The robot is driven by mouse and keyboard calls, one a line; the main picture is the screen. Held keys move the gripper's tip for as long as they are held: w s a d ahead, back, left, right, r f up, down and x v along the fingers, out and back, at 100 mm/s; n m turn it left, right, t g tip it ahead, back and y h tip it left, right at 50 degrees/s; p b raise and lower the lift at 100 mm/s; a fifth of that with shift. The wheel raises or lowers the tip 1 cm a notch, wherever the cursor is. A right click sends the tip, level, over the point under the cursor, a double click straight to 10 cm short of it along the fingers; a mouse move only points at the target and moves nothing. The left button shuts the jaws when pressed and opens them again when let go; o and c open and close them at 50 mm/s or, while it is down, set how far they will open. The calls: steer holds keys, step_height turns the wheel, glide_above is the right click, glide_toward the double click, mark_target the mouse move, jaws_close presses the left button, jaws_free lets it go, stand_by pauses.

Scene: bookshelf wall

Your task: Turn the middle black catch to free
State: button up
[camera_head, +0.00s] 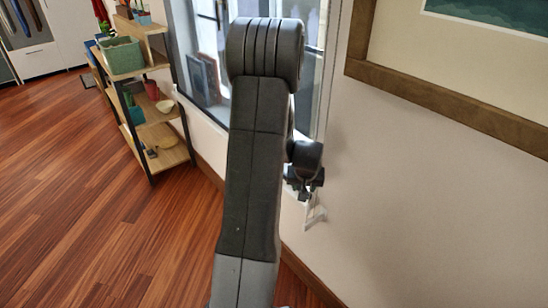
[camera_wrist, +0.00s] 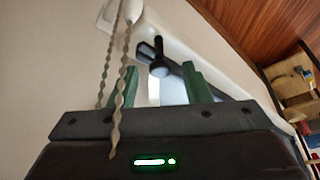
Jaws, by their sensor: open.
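My gripper (camera_wrist: 160,72) has two green fingers, spread apart, one on each side of the catch. I see no clear contact; the depth between fingers and catch is hard to judge. In the head view my gripper (camera_head: 306,185) is small and dark beside the window edge, partly behind my arm. The catch cannot be made out there, and I cannot see other catches.
A twisted cord (camera_wrist: 122,85) hangs across the left finger in the wrist view. A window (camera_head: 208,60) is behind my arm. A shelf unit (camera_head: 160,135) with pots stands left, and a framed picture (camera_head: 450,95) hangs right. Wooden floor (camera_head: 70,200) is clear at left.

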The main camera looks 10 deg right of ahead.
steer(key=shift+d+f+n+y+b, duration=0.15)
steer(key=shift+n+y+b, duration=0.55)
steer(key=shift+n+b, duration=0.9)
steer(key=p+v, duration=0.3)
steer(key=v, duration=1.1)
steer(key=s+a+r+g+p, duration=0.1)
steer(key=s+a+r+p, duration=0.7)
steer(key=a+r, duration=0.3)
steer(key=shift+a+y+p, duration=0.4)
steer(key=shift+a+p, duration=0.25)
steer(key=shift+a, duration=0.6)
steer(key=shift+s, duration=0.1)
steer(key=w+d+f+t+b, duration=0.1)
steer(key=w+d+f+b, duration=0.7)
steer(key=d+f, duration=0.4)
steer(key=shift+w+d+f+h+b, duration=0.2)
steer(key=shift+w+d+h+b, duration=0.2)
steer(key=shift+d+b, duration=0.45)
steer(key=shift+a, duration=0.1)
